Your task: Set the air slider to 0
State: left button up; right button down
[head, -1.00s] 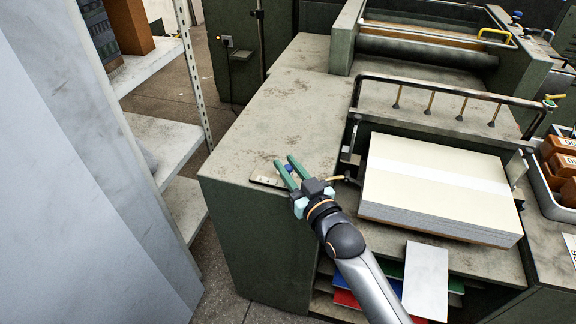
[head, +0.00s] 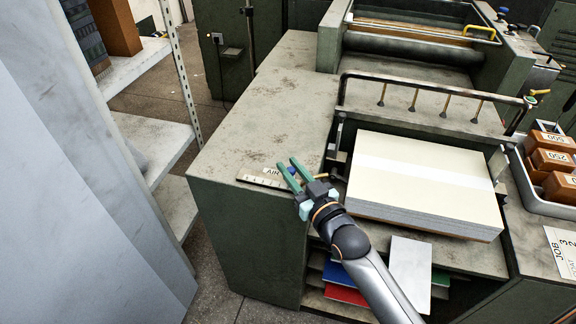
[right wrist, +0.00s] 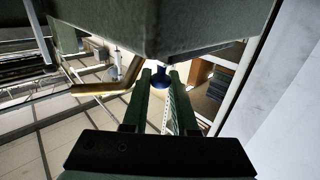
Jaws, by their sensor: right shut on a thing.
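The air slider's scale plate (head: 256,181) is a pale strip with small marks and an "AIR" label, at the front left of the grey machine top. Its marks are too small to read. The blue slider knob (head: 292,171) is at the right part of the strip, partly hidden by my fingers. My right gripper (head: 289,164) is shut on the knob. In the right wrist view the blue knob (right wrist: 161,79) shows between the two green fingertips. The slider's exact setting is hidden. My left gripper is not in view.
A tray of brown weights (head: 553,160) stands at the far right. A shelf rack (head: 150,140) is at the left. The machine top (head: 265,115) behind the strip is clear.

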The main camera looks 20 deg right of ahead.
jog(key=shift+d+f, duration=0.1)
jog(key=shift+d, duration=0.05)
jog(key=c, duration=1.1)
grip_release()
jog(key=o, duration=0.4)
jog(key=shift+s+d, duration=0.1)
jog(key=s, duration=0.4)
jog(key=s+d, duration=0.1)
jog(key=s, duration=0.3)
jog(key=s+d, duration=0.1)
jog(key=s, duration=0.3)
jog(key=shift+s+d, duration=0.15)
jog(key=s+a+f+g+p, duration=0.1)
jog(key=s+f+g+p, duration=0.1)
jog(key=f, duration=0.4)
jog(key=s+f+g+p, duration=0.2)
jog(key=s+f+g, duration=0.1)
jog(key=s+f, duration=0.2)
jog(key=s+a+f+g+h+p, duration=0.1)
jog(key=s+f+g+p, duration=0.1)
jog(key=f, duration=0.4)
jog(key=shift+s+a+f+g, duration=0.15)
jog(key=shift+s+g, duration=0.2)
jog(key=shift+s, duration=0.25)
jog(key=shift+s+a+f+g, duration=0.15)
jog(key=shift+s+g, duration=0.2)
jog(key=shift+s, duration=0.2)
